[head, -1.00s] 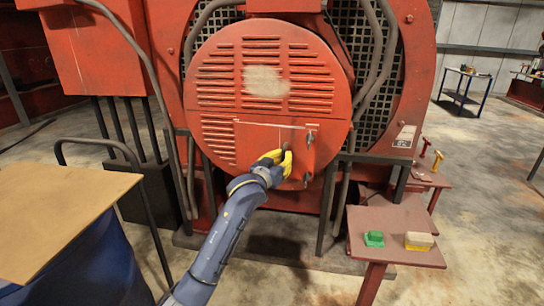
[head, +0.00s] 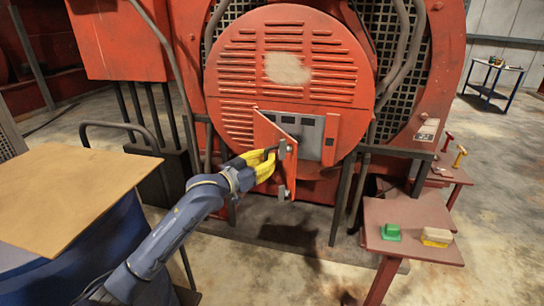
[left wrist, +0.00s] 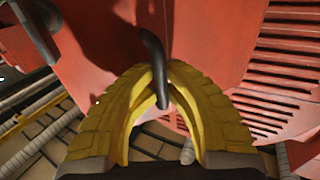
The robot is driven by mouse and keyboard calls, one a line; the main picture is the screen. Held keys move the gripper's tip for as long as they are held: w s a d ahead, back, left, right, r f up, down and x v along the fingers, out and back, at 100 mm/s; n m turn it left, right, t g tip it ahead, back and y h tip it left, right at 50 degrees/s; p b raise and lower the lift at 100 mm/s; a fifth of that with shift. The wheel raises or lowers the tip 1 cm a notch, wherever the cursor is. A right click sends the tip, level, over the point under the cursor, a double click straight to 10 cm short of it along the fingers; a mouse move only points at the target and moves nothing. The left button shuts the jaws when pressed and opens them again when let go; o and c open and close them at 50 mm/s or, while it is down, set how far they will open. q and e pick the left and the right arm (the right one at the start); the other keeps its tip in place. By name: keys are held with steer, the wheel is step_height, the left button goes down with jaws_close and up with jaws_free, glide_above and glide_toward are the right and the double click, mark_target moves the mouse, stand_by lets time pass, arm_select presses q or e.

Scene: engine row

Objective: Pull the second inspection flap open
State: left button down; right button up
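The inspection flap (head: 291,170) is a red panel on the round red slotted cover (head: 238,66). It is swung partly out on its left side, and a grey panel (head: 310,136) with dark windows shows in the opening behind it. My left gripper (head: 270,160) is at the flap's outer face, its yellow fingers shut around a dark curved handle (left wrist: 151,45). In the left wrist view, the left gripper's fingers (left wrist: 160,80) meet at the handle, against the red surface. The flap's lower left is hidden behind the gripper. My right gripper is out of view.
A red side table (head: 412,212) at right holds a green block (head: 390,232) and a yellow-and-white block (head: 436,237). A tan board (head: 70,190) on a blue drum lies at left, beside a dark curved rail (head: 120,126). Open concrete floor lies in front.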

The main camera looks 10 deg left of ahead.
arm_select(q)
steer(key=shift+s+a, duration=0.3)
steer(key=shift+a, duration=0.5)
steer(key=shift+s+a, duration=0.25)
steer(key=shift+a, duration=0.6)
steer(key=shift+s+a, duration=0.3)
steer(key=shift+a, duration=0.5)
steer(key=c, duration=1.5)
jaws_free()
steer(key=shift+a, duration=0.1)
steer(key=shift+o, duration=0.2)
steer(key=v, duration=1.2)
